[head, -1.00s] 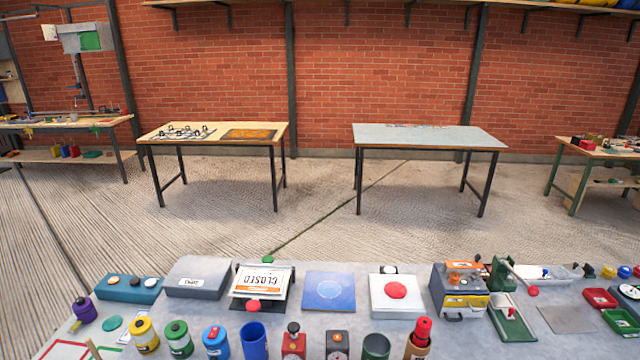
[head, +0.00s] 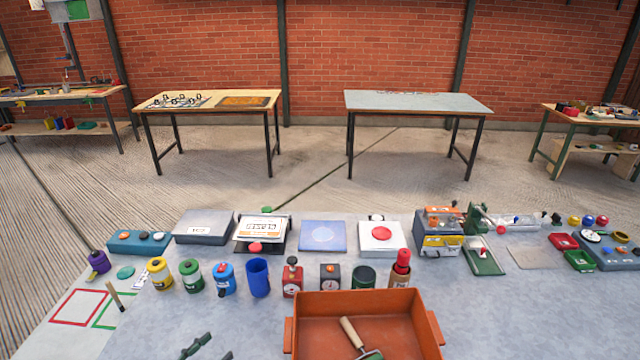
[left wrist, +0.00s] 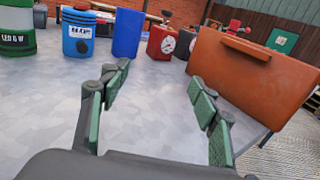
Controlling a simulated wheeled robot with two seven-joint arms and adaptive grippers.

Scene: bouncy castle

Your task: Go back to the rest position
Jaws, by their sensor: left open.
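My left gripper (head: 208,347) shows at the bottom edge of the head view, low over the grey table (head: 240,318). In the left wrist view the left gripper (left wrist: 160,105) has its two green-padded fingers spread wide, with nothing between them. An orange box (head: 362,310) stands to its right in the head view, with a wooden-handled tool (head: 352,332) inside. The box (left wrist: 250,75) also shows in the left wrist view, beyond the right finger. My right gripper is not in view.
A row holds a yellow can (head: 159,272), a green can (head: 190,275), a blue can (head: 224,279) and a blue cup (head: 258,278). Devices and pads stand behind. Red and green outlined squares (head: 80,307) lie at the left.

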